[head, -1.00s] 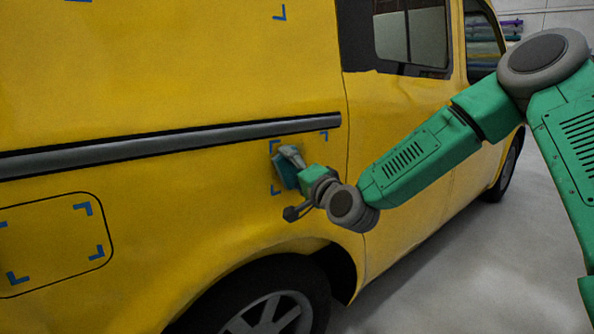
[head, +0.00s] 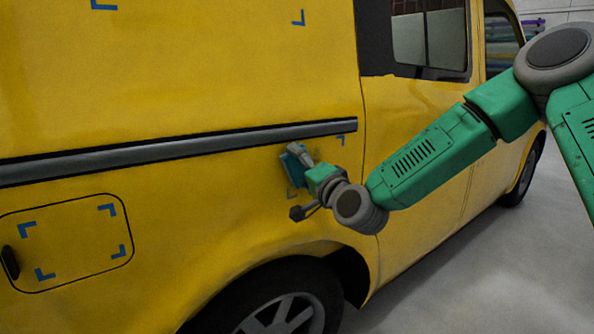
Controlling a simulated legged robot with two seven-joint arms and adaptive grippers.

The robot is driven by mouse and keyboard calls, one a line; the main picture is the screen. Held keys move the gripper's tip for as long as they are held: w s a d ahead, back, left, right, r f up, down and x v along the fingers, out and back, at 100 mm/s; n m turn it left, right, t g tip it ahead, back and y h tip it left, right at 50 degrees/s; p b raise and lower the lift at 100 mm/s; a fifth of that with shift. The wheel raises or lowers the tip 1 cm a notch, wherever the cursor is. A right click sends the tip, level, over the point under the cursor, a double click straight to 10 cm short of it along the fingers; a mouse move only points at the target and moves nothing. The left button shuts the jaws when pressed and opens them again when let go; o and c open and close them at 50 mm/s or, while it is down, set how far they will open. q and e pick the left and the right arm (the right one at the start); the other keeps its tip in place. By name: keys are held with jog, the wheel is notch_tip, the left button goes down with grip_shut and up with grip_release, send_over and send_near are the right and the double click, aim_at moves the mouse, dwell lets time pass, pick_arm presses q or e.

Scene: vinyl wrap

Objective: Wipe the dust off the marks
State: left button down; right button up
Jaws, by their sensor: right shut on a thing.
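My right gripper (head: 304,158) is shut on a blue-teal wiping pad (head: 291,171), held at the van's yellow side just below the grey trim rail. I cannot tell whether the pad presses on the paint. A blue corner mark (head: 341,140) shows to the upper right of the gripper. A dull, faint corner mark (head: 291,193) shows just below the pad. The pad and gripper hide the rest of that group. Other blue corner marks sit on the fuel-flap panel (head: 108,210) and on the upper panel (head: 299,18). My left gripper is out of view.
The yellow van (head: 230,225) fills the left and middle. A grey trim rail (head: 170,148) runs above the pad, and a rear wheel (head: 280,312) sits below. A dark window (head: 430,38) is at upper right. Open grey floor (head: 470,270) lies at lower right.

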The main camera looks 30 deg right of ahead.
jog(key=shift+w+d+f+p, duration=0.1)
jog(key=shift+d+p, duration=0.2)
jog(key=shift+d, duration=1.45)
jog(key=shift+w+d+p, duration=0.1)
jog(key=shift+d+p, duration=0.2)
jog(key=shift+d, duration=1.45)
jog(key=shift+w+d, duration=0.15)
jog(key=shift+d, duration=0.85)
jog(key=shift+w+d, duration=0.1)
jog(key=shift+d, duration=0.9)
jog(key=p, duration=0.4)
send_near(330, 156)
jog(key=w, duration=0.2)
jog(key=shift+s+d, duration=0.1)
jog(key=shift+d, duration=0.3)
jog(key=shift+s, duration=0.1)
